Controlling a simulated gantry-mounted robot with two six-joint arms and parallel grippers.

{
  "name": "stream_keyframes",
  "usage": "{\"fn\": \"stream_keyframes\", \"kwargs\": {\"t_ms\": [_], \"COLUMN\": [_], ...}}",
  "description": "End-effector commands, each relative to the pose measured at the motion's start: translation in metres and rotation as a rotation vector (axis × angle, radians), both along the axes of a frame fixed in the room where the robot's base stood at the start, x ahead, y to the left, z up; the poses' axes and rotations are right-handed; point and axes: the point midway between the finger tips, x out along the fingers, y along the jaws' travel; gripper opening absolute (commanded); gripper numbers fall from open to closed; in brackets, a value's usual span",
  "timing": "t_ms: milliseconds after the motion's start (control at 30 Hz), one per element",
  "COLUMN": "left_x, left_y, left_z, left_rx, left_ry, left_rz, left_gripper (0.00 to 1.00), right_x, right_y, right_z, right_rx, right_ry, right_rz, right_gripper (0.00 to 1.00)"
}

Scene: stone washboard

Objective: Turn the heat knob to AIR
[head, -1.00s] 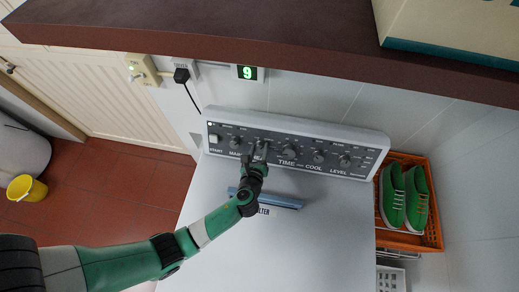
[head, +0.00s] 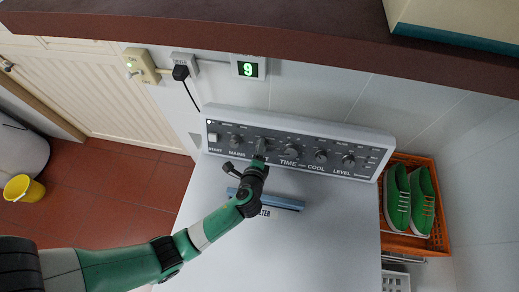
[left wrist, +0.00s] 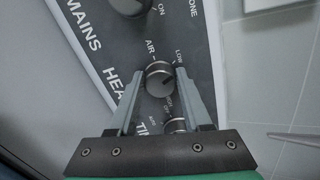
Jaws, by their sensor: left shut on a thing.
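The heat knob (left wrist: 159,80) is a round dark knob with a silvery rim on the dryer's dark control panel (head: 300,133). In the left wrist view the labels AIR and LOW stand by its far side, and part of the word HEAT shows at left. My left gripper (left wrist: 161,76) has its two grey fingers on either side of this knob and is shut on it. In the head view the left gripper (head: 259,154) reaches the panel between MAINS and TIME and hides the knob. I cannot tell exactly where the knob's pointer stands. My right gripper is not in view.
Other knobs sit close by: the mains knob (head: 235,141) at left and the time knob (head: 291,149) at right. A blue filter handle (head: 284,203) lies below the panel. A brown shelf (head: 300,40) overhangs above. An orange crate (head: 439,225) with green shoes stands at right.

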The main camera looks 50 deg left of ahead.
Motion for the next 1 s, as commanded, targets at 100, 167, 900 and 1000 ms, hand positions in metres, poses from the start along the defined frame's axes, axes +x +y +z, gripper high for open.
{"fn": "stream_keyframes", "kwargs": {"t_ms": [100, 167, 900, 1000], "left_x": [0.0000, -0.0001, -0.0003, -0.0002], "left_y": [-0.0003, -0.0002, -0.0010, -0.0012], "left_z": [-0.0013, -0.0012, -0.0019, -0.0020], "left_rx": [-0.081, -0.122, -0.632, -0.692], "left_ry": [-0.059, -0.089, -0.462, -0.507], "left_rz": [0.046, 0.069, 0.364, 0.399], "left_gripper": [0.00, 0.00, 0.00, 0.00], "right_x": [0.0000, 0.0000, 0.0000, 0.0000], "right_y": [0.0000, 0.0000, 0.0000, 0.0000], "right_z": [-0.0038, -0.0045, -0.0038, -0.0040], "right_rx": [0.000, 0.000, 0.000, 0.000], "right_ry": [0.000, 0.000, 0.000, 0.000], "right_rz": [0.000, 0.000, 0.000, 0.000], "right_gripper": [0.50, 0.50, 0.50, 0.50]}}
